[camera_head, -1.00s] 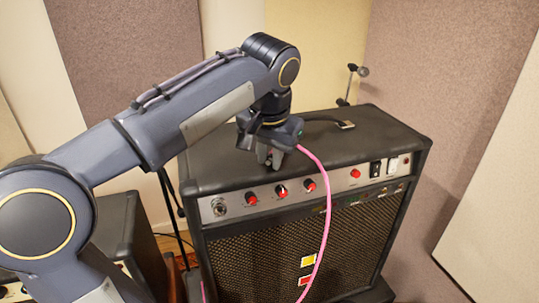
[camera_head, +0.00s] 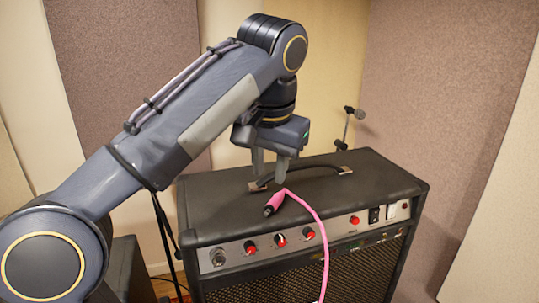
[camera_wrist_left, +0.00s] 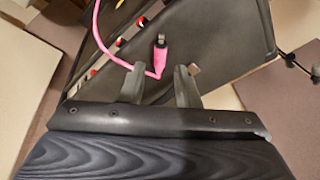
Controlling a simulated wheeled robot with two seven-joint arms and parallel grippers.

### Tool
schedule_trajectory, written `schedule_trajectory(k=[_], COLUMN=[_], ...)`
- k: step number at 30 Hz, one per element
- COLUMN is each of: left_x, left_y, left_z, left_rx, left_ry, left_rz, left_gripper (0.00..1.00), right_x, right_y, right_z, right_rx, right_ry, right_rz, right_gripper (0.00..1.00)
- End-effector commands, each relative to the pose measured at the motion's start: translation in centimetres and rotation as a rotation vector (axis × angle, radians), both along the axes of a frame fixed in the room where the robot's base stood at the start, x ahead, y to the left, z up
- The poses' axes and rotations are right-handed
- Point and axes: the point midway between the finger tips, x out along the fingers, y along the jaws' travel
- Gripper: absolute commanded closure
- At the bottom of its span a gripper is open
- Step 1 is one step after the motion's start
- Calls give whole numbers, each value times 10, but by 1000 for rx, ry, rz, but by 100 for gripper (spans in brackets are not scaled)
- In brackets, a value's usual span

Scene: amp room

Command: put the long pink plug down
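The long pink plug (camera_head: 274,203) lies on the top of the black amplifier (camera_head: 345,190), near its front edge, with its dark tip toward the lower left. Its pink cable (camera_head: 318,225) bends over the front of the amplifier. In the left wrist view the plug (camera_wrist_left: 160,58) lies ahead of and clear of the fingers. My left gripper (camera_head: 270,165) is open and empty above the amplifier top, just behind the plug. Its two fingers (camera_wrist_left: 158,85) stand apart in the left wrist view. My right gripper is not in view.
A carrying handle (camera_head: 300,171) lies on the amplifier top close to my left gripper. Red knobs (camera_head: 280,241) and switches line the front panel. A small microphone on a stand (camera_head: 350,122) is behind. The right part of the top is clear.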

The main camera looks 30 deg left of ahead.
Motion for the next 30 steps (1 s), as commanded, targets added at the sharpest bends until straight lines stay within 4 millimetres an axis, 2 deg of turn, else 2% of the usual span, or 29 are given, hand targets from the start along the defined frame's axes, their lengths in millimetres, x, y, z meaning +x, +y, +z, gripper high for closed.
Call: schedule_trajectory(k=[3, 11, 14, 16, 20, 23, 30], left_x=[-2, -4, -7, -13, -36, -62, -126], left_y=[-2, -2, 1, 5, 10, 7, -21], left_z=[11, 13, 7, -5, -47, -92, -202], left_rx=[0, 0, -7, -21, -84, -164, -384], left_ry=[-2, -2, -5, -13, -39, -67, -166], left_rz=[0, 0, -11, -31, -86, -116, -81], left_gripper=[71, 71, 71, 71, 71, 71, 71], right_x=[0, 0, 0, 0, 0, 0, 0], right_y=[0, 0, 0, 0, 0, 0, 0], right_z=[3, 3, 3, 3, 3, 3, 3], right_rx=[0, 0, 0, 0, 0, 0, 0], right_ry=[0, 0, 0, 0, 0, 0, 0], right_rz=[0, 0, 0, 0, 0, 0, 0], right_gripper=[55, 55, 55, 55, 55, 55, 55])
